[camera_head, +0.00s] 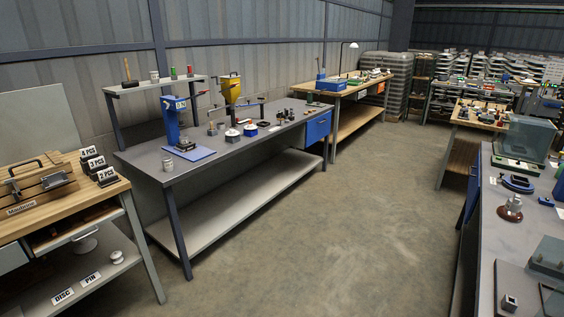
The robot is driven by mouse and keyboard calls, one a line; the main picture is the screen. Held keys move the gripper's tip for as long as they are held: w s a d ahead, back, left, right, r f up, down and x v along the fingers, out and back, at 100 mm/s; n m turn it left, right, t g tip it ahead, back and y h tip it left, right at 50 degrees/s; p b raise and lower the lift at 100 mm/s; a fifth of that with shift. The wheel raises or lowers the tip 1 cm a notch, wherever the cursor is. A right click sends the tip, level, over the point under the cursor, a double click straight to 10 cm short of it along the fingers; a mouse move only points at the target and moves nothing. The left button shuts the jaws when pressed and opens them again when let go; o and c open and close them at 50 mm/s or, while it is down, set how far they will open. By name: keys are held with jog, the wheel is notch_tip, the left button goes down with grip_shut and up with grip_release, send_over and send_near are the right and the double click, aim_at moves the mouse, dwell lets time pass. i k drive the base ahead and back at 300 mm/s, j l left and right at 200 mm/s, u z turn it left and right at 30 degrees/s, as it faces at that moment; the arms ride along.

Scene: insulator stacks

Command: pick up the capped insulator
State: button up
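A brown disc-shaped piece with a grey metal cap on top (511,208) stands upright on the dark bench at the right; it looks like a capped insulator. White pieces with dark tops (232,135) stand on the long grey workbench at the left, one on a blue base (250,131). They are too small to tell if they are capped insulators. A white spool-like piece (117,257) sits on the lower shelf of the near left bench. My gripper is not in view.
The long grey workbench (230,154) carries a blue press (171,121), a yellow hopper (230,88) and a small metal cup (167,164). Near the brown piece are a blue clamp-like tool (518,184) and a clear-walled box (530,139). The floor between the benches (335,230) is clear.

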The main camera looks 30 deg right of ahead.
aim_at(510, 213)
jog(key=i+j+u, duration=0.1)
jog(key=i+u, duration=0.15)
jog(key=i, duration=0.4)
jog(key=i+u, duration=0.3)
jog(key=i, duration=0.35)
jog(key=i+l+z, duration=0.1)
jog(key=i+z, duration=0.6)
jog(key=z, duration=0.2)
jog(key=i+j+z, duration=0.15)
jog(key=i+z, duration=0.15)
jog(key=z, duration=0.15)
